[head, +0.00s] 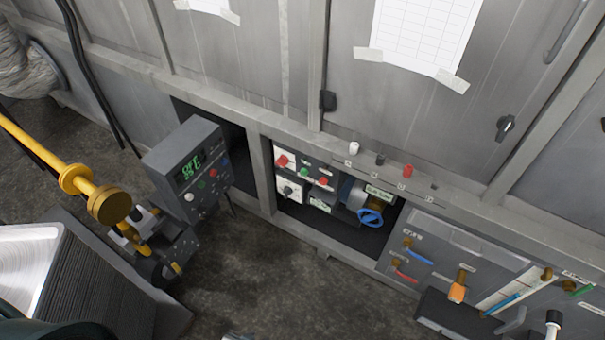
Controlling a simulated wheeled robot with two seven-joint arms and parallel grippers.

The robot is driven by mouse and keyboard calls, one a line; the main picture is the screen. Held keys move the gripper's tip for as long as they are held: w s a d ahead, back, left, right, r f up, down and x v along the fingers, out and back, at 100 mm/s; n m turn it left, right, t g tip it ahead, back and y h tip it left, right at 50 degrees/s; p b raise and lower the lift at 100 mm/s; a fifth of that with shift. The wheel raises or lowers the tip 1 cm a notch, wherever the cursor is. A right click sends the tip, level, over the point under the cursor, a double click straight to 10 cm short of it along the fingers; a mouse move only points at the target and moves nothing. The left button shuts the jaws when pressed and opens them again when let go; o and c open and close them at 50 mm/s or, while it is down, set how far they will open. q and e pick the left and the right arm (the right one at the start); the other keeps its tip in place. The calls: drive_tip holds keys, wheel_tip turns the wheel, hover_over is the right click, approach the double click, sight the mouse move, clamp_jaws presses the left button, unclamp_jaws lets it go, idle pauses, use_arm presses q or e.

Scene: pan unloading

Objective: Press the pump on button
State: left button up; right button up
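A dark grey control box (165,158) with a lit green display (190,168) stands left of centre, tilted in the picture. Its face has a red button (213,172), a green button (201,184) and other small controls. A recessed panel in the middle has another green button (304,173), a red knob (281,160) and a red button (323,181). The labels are too small to read, so I cannot tell which button is the pump on button. I cannot make out either gripper in this view.
A yellow pipe (80,182) with a round end crosses the left side. A silver tray-like surface (28,262) is at lower left. A blue coiled hose (370,217) sits in the recess. A panel with coloured valves (440,245) is at lower right. Floor (260,275) shows between.

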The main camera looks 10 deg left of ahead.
use_arm(q)
clamp_jaws()
idle(1.6)
